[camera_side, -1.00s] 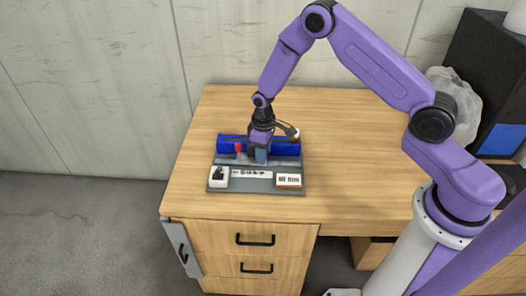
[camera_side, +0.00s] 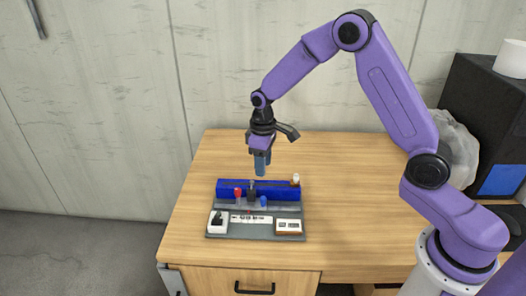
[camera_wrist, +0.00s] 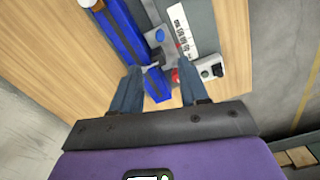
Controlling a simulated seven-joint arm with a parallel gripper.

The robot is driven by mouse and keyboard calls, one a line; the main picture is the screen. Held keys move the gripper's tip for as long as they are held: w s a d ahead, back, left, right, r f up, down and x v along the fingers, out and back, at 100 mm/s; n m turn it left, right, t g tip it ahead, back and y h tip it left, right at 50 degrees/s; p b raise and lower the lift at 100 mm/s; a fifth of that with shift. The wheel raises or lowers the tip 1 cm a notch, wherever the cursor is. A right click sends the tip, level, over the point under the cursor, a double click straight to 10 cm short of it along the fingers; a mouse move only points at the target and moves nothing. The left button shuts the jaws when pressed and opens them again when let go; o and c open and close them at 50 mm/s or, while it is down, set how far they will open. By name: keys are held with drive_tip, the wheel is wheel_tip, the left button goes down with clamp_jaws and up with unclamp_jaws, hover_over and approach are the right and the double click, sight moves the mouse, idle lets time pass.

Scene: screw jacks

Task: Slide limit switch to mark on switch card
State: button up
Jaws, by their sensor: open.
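A grey base plate (camera_side: 262,236) on the desk carries a blue block (camera_side: 282,192) along its back. In front of the block stand a red knob (camera_side: 237,192), a small dark upright piece (camera_side: 251,194) that may be the limit switch, and a blue knob (camera_side: 263,201). A white strip card with dark marks (camera_side: 249,218) lies before them; its mark is too small to read. My gripper (camera_side: 261,167) hangs above the block, open and empty. In the wrist view, the open fingers (camera_wrist: 159,78) straddle the area of the red knob (camera_wrist: 176,76) and blue block (camera_wrist: 124,32).
A white-topped knob (camera_side: 295,180) stands at the block's right end. The desk (camera_side: 350,190) is clear to the right.

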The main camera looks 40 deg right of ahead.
drive_tip(key=shift+r, duration=1.95)
drive_tip(key=s+a+r+n, duration=0.2)
drive_tip(key=s+r, duration=0.1)
drive_tip(key=s, duration=0.6)
drive_tip(key=s+a+r+n, duration=0.1)
drive_tip(key=s+a+r, duration=0.25)
drive_tip(key=s, duration=0.55)
drive_tip(key=s+d+n, duration=0.1)
drive_tip(key=s+d, duration=0.2)
drive_tip(key=s, duration=0.5)
drive_tip(key=s+d+r+n, duration=0.1)
drive_tip(key=s+d+n, duration=0.1)
drive_tip(key=s, duration=0.6)
drive_tip(key=shift+s+d+n, duration=0.2)
drive_tip(key=shift+d+n, duration=0.1)
drive_tip(key=shift+d, duration=0.3)
drive_tip(key=shift+o, duration=0.4)
drive_tip(key=shift+r, duration=0.1)
